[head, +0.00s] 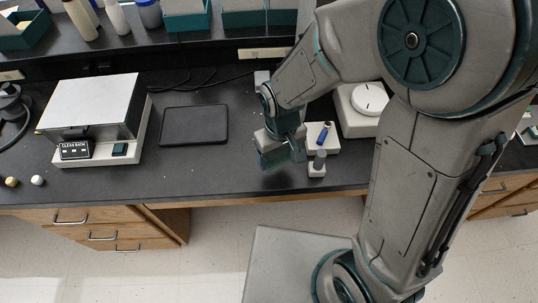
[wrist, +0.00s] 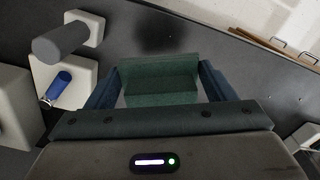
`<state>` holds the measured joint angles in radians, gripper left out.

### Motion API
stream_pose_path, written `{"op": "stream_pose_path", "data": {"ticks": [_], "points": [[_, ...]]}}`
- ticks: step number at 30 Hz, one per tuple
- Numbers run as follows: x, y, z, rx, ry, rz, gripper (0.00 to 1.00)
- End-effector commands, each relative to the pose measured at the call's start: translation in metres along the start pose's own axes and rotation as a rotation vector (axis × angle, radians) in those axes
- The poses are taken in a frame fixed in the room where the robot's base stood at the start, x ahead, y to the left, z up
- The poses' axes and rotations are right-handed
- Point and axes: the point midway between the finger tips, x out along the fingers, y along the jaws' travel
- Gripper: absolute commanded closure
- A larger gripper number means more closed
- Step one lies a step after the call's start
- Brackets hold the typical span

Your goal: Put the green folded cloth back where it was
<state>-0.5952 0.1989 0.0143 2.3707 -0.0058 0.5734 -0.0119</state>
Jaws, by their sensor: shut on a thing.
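The green folded cloth (wrist: 160,84) is between the two fingers of my gripper (wrist: 160,76) in the wrist view, with a finger at each side of it. In the head view my gripper (head: 277,150) is over the dark counter, near its front edge and left of the small grey post. The cloth shows there only as a small green patch (head: 275,158) at the fingers. I cannot tell how far it is above the counter.
Right of my gripper are a grey post on a white block (head: 317,168), a white pad with a blue item (head: 325,135), and a scale (head: 365,100). The counter between is clear.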

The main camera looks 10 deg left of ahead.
Motion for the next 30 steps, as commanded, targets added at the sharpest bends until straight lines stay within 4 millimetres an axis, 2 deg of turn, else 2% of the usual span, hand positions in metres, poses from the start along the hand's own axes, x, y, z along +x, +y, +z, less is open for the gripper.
{"op": "stream_pose_path", "data": {"ticks": [6, 10, 14, 21, 30], "points": [[0.018, -0.006, -0.031, -0.001, 0.000, 0.000, 0.45], [0.023, -0.008, -0.040, -0.002, 0.001, 0.000, 0.45], [0.031, -0.009, -0.041, -0.002, -0.001, 0.000, 0.45], [0.061, -0.009, -0.041, -0.002, -0.001, 0.000, 0.45], [0.065, -0.009, -0.041, -0.002, 0.001, 0.000, 0.45]]}}
